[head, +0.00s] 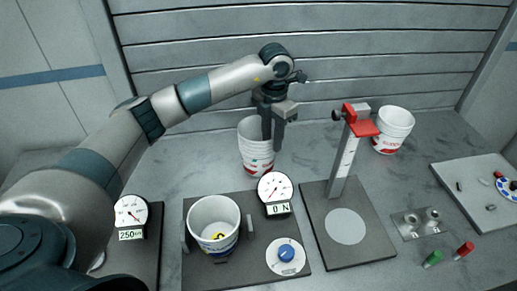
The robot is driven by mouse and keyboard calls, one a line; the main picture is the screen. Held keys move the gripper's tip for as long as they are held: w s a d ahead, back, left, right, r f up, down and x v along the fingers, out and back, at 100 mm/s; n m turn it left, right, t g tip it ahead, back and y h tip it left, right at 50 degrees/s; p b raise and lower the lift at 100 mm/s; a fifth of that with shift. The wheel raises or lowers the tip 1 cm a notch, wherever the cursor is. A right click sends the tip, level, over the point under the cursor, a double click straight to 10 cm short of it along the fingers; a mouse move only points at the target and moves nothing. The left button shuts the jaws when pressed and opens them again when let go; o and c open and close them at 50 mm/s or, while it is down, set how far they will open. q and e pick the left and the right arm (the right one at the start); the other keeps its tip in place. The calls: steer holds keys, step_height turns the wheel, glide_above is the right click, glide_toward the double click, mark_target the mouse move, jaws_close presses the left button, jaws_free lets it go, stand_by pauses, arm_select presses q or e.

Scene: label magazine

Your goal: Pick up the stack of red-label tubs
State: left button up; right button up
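A stack of white nested tubs (254,150) with red labels stands upright on the bench near the back wall. My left gripper (272,140) points down at the right side of the stack's rim. Its two fingers are close together and overlap the right part of the stack in the head view. I cannot tell whether they straddle the tub wall or are shut on it. Another white tub or stack with a red label (392,131) stands at the back right. My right gripper is not in view.
A white tub (213,226) sits in a fixture with a dial gauge (275,187) reading 0 N. A stand with a red clamp (361,121) rises right of the stack. A 250 gauge (131,212) is at left. Green and red pieces lie front right.

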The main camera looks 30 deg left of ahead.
arm_select(q)
steer(key=shift+f, duration=0.4)
steer(key=shift+c, duration=0.3)
jaws_close()
stand_by(1.1)
